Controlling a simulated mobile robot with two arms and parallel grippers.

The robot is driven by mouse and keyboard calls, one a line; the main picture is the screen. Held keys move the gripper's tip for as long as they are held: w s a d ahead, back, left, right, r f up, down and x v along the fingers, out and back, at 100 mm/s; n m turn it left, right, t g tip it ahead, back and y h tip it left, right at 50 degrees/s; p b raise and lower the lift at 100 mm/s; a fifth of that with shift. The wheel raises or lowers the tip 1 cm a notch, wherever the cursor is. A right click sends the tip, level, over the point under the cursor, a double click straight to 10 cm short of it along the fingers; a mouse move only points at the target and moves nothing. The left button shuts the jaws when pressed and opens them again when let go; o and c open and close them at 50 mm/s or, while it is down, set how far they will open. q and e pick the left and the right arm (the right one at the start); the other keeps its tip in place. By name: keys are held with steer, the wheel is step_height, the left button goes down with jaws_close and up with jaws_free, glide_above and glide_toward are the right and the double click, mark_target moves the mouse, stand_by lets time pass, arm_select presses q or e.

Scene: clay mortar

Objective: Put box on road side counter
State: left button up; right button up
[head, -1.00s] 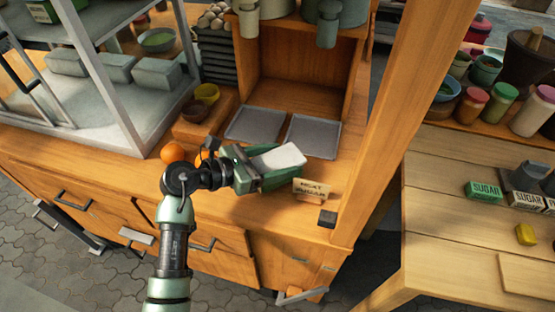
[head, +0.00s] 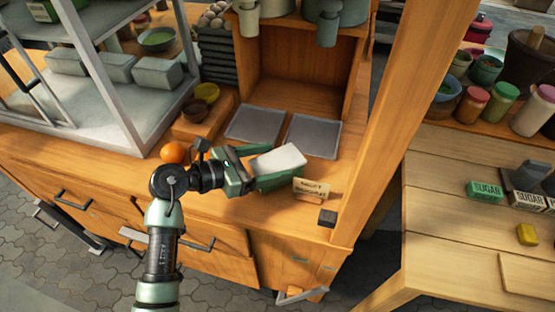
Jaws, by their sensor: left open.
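A small white box (head: 279,159) is at the wooden counter (head: 225,207), in front of two grey trays. My left gripper (head: 268,168) is open, its green fingers pointing right. One finger is at the box's near side and the other toward its upper left. I cannot tell whether either finger touches the box or whether the box rests fully on the counter. The box's left end is partly hidden by the gripper. My right gripper is not in view.
A small lettered sign (head: 312,190) stands right of the box. An orange (head: 174,152) sits behind my left wrist. Grey trays (head: 255,125) lie behind. A wooden post (head: 400,110) rises at the right. A separate table (head: 440,200) holds sugar boxes and jars.

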arm_select(q)
steer(key=b+v, duration=0.1)
steer(key=v, duration=0.9)
